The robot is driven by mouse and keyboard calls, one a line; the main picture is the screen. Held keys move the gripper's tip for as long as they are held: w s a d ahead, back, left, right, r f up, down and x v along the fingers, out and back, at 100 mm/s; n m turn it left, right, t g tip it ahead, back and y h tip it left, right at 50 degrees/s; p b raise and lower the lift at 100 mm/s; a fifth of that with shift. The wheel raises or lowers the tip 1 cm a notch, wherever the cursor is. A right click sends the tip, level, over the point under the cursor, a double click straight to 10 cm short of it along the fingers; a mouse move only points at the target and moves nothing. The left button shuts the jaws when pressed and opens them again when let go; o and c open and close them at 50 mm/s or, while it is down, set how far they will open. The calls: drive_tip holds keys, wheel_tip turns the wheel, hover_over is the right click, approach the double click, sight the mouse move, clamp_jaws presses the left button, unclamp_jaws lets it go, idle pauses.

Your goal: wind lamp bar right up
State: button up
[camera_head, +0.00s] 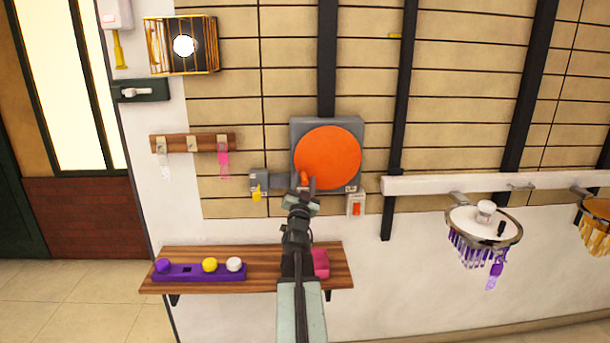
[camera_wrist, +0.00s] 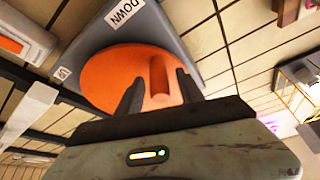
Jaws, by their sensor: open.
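A big orange disc (camera_head: 328,157) is mounted on a grey wall box (camera_head: 354,124). An orange peg handle (camera_head: 304,178) stands out near its lower left edge. In the wrist view the disc (camera_wrist: 100,78) and its peg (camera_wrist: 159,77) are close. Labels on the box (camera_wrist: 185,40) include DOWN and a smaller one that seems to read UP. My gripper (camera_head: 306,186) is open at the peg; its fingers (camera_wrist: 158,88) appear on either side of it, with contact unclear.
A small grey box with a yellow lever (camera_head: 257,193) and an orange switch (camera_head: 357,209) flank the disc's lower edge. A cage lamp (camera_head: 183,45) hangs upper left.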

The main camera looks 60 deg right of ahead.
drive_tip(key=shift+w+d+r, duration=0.25)
drive_tip(key=shift+w+d, duration=0.05)
drive_tip(key=shift+d, duration=0.3)
drive_tip(key=shift+c, duration=0.4)
clamp_jaws()
idle(0.5)
